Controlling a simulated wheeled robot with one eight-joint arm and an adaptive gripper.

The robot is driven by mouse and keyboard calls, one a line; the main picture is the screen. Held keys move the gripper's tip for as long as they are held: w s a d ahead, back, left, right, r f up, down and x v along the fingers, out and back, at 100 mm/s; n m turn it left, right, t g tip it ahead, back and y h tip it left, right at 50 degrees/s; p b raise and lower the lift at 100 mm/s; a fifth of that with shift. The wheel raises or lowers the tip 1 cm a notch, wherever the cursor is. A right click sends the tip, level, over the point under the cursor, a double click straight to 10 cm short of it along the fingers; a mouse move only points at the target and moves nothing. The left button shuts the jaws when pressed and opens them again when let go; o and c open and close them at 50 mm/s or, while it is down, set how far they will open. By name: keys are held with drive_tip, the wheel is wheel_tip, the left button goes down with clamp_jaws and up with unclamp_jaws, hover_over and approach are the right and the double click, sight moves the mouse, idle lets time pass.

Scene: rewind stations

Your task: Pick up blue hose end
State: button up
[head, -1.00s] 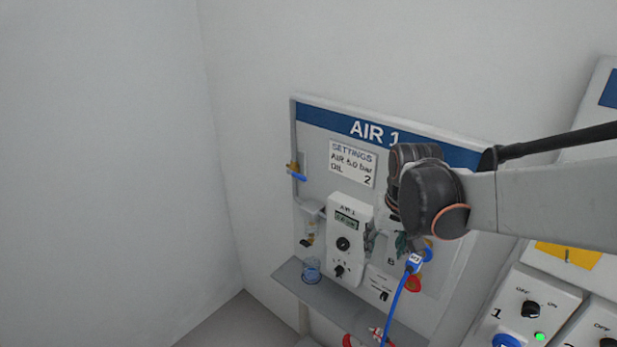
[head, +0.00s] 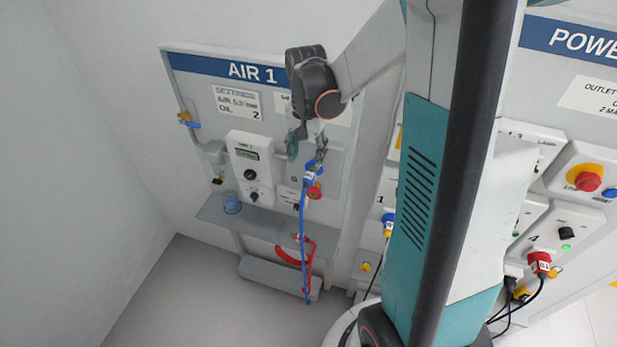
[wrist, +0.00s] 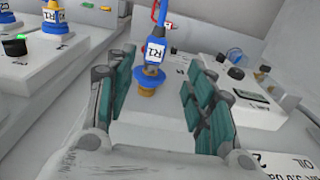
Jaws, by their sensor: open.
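The blue hose end (wrist: 153,60), with a white R1 label, shows in the wrist view between my two open fingers. A blue collar and a brass-coloured fitting (wrist: 148,88) are at its near end. My gripper (wrist: 158,95) is open, with a teal-padded finger on each side of the hose end and visible gaps to both. In the head view the hose end (head: 312,170) is at the AIR 1 panel, just below my gripper (head: 307,150). The blue hose (head: 303,225) hangs down from it. My fingers partly hide the panel there.
A red fitting (head: 315,190) is close below the hose end. A red hose (head: 290,257) hangs under the grey shelf (head: 255,217), which holds a blue cup (head: 231,202). A control box (head: 250,167) is to the left. Power outlets stand at the right.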

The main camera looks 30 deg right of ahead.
sight(309, 175)
wheel_tip(309, 175, down, 3)
drive_tip(key=shift+s+d+f, duration=0.1)
drive_tip(key=shift+s+f, duration=0.05)
drive_tip(key=shift+f, duration=1.2)
drive_tip(key=shift+s+d+f, duration=0.1)
drive_tip(key=shift+s+f, duration=0.05)
drive_tip(key=shift+f, duration=1.2)
clamp_jaws()
